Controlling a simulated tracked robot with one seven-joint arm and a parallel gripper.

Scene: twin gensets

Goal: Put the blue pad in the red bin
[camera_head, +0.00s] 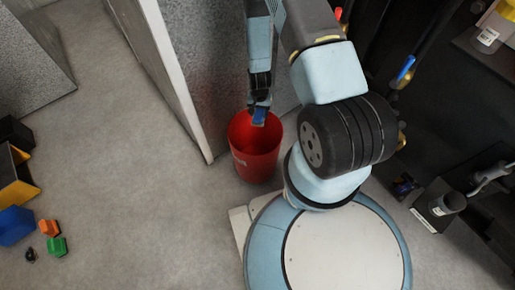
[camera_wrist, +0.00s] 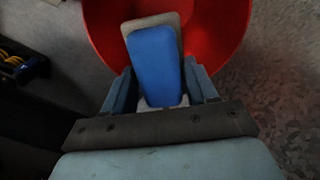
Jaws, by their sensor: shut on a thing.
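The blue pad (camera_wrist: 154,68) is a rounded blue block with a grey backing, held between the fingers of my gripper (camera_wrist: 160,92) in the wrist view. In the head view the pad (camera_head: 259,115) shows small at the tip of my gripper (camera_head: 260,103), which points down. The red bin (camera_head: 255,160) stands upright on the floor, and the pad is over its opening near the back rim. In the wrist view the red bin (camera_wrist: 228,30) lies behind and around the pad. The gap between pad and bin is hard to judge.
A grey panel wall (camera_head: 185,80) stands just behind and left of the bin. At the far left on the floor are a blue block (camera_head: 15,225), an orange piece (camera_head: 49,228) and a green piece (camera_head: 57,247). Dark machinery (camera_head: 440,110) fills the right side.

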